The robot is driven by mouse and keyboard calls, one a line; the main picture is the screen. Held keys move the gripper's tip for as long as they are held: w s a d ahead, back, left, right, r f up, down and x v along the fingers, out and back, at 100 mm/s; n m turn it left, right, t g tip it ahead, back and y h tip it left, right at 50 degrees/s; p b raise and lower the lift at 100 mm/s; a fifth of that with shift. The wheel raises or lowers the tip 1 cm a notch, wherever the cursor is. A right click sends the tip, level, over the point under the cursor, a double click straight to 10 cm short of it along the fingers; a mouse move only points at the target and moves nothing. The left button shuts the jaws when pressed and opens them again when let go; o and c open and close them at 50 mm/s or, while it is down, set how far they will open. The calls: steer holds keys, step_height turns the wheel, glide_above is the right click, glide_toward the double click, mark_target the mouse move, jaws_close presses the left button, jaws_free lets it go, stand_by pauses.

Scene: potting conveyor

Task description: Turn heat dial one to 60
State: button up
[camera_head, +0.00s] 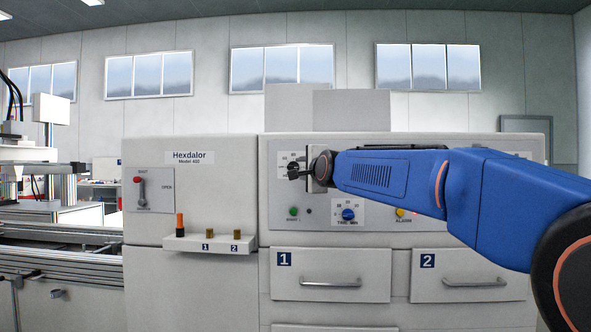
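Heat dial one appears to be the dial on the white scale plate (285,160) at the upper left of the machine's control panel. Part of this plate is hidden behind my gripper and wrist. My gripper (293,173) is at the dial, in front of its dark knob. The dark fingers and the knob overlap in this view, so I cannot tell whether they touch or whether the fingers are open or shut. The dial's setting is too small and too covered to read.
Below are a green lamp (293,212), a blue time dial (348,214) and an alarm lamp (400,212). Drawers 1 (331,262) and 2 (468,262) are shut. A lever (141,193) and a small shelf (210,244) are at left. My blue arm covers the panel's right part.

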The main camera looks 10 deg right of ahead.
mark_target(294, 168)
steer(key=w, duration=0.6)
steer(key=shift+w+a, duration=0.2)
steer(key=shift+a, duration=0.05)
jaws_close()
